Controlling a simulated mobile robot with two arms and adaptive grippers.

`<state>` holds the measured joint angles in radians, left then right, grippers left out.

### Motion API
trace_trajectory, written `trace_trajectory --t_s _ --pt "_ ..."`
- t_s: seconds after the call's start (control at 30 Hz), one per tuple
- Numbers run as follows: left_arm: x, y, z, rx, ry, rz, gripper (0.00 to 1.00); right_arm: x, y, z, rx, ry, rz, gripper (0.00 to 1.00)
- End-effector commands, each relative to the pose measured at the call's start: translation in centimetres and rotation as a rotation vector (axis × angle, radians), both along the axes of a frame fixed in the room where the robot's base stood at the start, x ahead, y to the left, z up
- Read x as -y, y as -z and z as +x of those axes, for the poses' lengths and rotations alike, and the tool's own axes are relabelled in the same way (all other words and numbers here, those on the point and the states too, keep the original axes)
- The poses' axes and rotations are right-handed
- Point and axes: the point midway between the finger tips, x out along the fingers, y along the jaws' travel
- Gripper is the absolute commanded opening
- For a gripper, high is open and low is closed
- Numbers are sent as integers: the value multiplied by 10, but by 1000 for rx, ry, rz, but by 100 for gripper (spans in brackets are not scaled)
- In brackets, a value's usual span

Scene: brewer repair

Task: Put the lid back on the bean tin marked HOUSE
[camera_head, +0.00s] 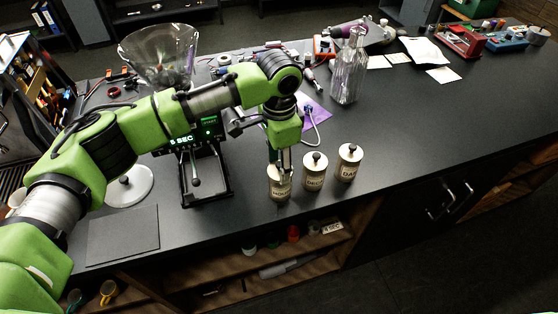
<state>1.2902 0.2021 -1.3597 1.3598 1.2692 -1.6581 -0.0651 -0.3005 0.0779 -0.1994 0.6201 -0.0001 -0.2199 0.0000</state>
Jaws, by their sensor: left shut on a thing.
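Three small cream tins with labels stand in a row near the front edge of the dark counter. The leftmost tin (279,189) is below my left gripper (284,168), and its label is too small to read surely. The gripper points down and is shut on the lid at the top of this tin. The fingers hide most of the lid, so I cannot tell whether it is fully seated. The middle tin (314,174) and right tin (348,165) wear lids with black knobs. My right gripper is not in view.
A grinder with a green display (207,124) and a white disc with a black knob (130,185) are left of the tins. A glass bottle (348,70) stands behind them. A dark mat (123,233) lies front left. The counter right of the tins is clear.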

Motion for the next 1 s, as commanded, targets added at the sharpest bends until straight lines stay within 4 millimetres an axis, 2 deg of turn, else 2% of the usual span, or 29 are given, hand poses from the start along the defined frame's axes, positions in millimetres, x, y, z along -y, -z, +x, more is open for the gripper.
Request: trace_trajectory --t_s 0.57,1.0 --pt "0 0 0 0 0 0 29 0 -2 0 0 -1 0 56" --pt "0 2 0 -1 0 0 29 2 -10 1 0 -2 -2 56"
